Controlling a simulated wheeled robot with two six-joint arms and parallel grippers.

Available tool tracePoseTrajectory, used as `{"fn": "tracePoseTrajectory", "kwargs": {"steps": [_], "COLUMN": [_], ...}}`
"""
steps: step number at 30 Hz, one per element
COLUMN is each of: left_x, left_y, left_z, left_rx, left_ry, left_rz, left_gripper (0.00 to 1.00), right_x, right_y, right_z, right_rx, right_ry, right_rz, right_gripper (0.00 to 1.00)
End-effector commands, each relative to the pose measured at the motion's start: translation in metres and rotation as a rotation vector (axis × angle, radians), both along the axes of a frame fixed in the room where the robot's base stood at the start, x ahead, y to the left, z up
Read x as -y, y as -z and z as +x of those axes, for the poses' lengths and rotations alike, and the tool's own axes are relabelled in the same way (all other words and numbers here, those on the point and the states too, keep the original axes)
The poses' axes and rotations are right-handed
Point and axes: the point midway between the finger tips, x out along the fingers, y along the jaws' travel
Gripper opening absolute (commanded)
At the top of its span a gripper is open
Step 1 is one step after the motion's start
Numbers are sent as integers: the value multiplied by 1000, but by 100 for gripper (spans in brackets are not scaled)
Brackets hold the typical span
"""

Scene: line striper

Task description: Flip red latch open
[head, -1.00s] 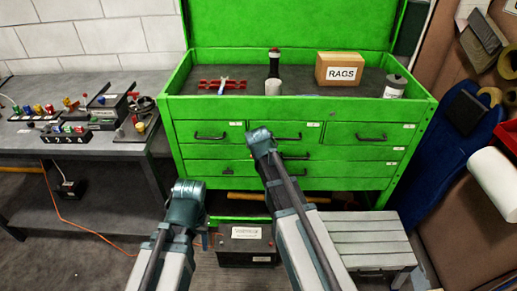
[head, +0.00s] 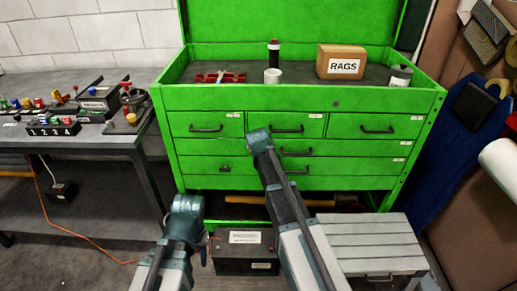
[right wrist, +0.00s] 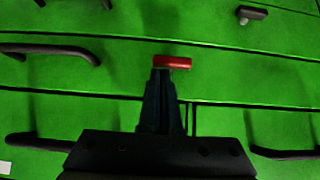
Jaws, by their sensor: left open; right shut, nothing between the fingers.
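The red latch (right wrist: 172,62) shows in the right wrist view as a small red bar on the green chest front. It lies straight ahead of the tips of my right gripper (right wrist: 166,76), which is shut and empty. Whether the tips touch the latch I cannot tell. In the head view the latch is hidden behind my right arm, whose end (head: 258,141) is in front of the drawers of the green tool chest (head: 290,98). My left gripper (head: 188,207) is open, low in front of the chest's left side; its fingers are hardly visible.
Dark drawer handles (right wrist: 55,50) stick out around the right gripper. A black box (head: 244,262) sits on the floor below. A grey slatted stool (head: 370,240) stands at right, and a workbench (head: 110,140) with switches at left.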

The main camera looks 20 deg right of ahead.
Motion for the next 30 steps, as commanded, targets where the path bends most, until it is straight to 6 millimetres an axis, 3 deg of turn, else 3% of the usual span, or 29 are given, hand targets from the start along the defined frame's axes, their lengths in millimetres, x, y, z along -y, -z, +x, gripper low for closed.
{"fn": "tracePoseTrajectory", "kwargs": {"steps": [30], "left_x": [0], "left_y": [4], "left_z": [0], "left_rx": [0], "left_ry": [0], "left_rz": [0], "left_gripper": [50], "right_x": [5], "right_y": [3], "right_z": [-2], "right_rx": [31], "right_ry": [0], "right_rz": [116], "right_gripper": [0]}}
